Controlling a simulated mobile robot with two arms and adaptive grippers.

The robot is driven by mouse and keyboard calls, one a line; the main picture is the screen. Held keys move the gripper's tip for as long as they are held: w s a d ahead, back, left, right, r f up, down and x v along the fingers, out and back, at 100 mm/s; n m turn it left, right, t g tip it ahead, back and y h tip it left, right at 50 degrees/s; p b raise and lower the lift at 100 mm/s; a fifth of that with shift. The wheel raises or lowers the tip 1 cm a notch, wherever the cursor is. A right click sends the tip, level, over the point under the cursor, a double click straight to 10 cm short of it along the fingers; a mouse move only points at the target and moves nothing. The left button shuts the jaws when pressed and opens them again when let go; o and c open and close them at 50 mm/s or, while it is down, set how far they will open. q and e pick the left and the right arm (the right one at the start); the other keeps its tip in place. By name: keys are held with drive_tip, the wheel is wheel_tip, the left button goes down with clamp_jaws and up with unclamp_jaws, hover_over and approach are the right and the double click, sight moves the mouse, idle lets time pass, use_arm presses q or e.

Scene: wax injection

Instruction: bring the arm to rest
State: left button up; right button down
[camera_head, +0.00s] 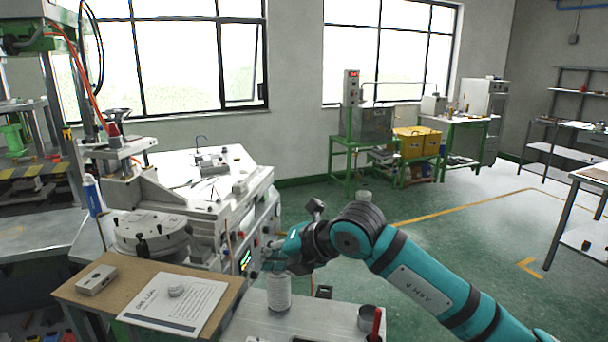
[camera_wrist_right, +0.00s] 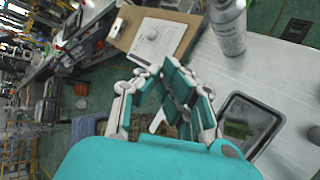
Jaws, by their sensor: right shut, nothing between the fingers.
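My right arm (camera_head: 420,285) reaches in from the lower right in the head view. Its gripper (camera_head: 272,262) is over the light table, close to the top of a white can. In the right wrist view the gripper (camera_wrist_right: 172,85) is shut and empty, with its fingers drawn together. The white can (camera_head: 279,294) stands upright on the light table. It also shows beyond the fingers in the wrist view (camera_wrist_right: 229,28), apart from them. My left gripper is not in view.
The light table (camera_head: 250,318) also holds a dark cup (camera_head: 369,318) with a red-handled tool (camera_head: 376,325). A wooden board (camera_head: 75,292) with a paper sheet (camera_head: 160,307) lies left. The injection machine (camera_head: 215,225) stands behind. The green floor (camera_head: 470,235) to the right is mostly open.

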drive_tip(key=s+a+r+m+y, duration=0.2)
drive_tip(key=s+a+r+y, duration=0.3)
drive_tip(key=s+r+y, duration=0.45)
drive_tip(key=w+d+m+t+h, duration=0.1)
drive_tip(key=d+m+t+h, duration=0.1)
drive_tip(key=d+m+t, duration=1)
drive_tip(key=d+f+m+h, duration=1.6)
drive_tip(key=f+m+h, duration=0.1)
drive_tip(key=f, duration=0.1)
drive_tip(key=s+d+f+m+g, duration=0.2)
drive_tip(key=s+d+f+g, duration=0.2)
drive_tip(key=s+f+g, duration=1.05)
drive_tip(key=s+f, duration=0.8)
drive_tip(key=s, duration=0.5)
wheel_tip(320, 180, down, 24)
drive_tip(key=g, duration=0.2)
drive_tip(key=s+d+f+n, duration=0.1)
drive_tip(key=s+d+f, duration=0.2)
drive_tip(key=s+f, duration=1.4)
drive_tip(key=shift+s+f+g+y, duration=0.35)
drive_tip(key=shift+s+f+g, duration=0.1)
drive_tip(key=shift+f, duration=0.2)
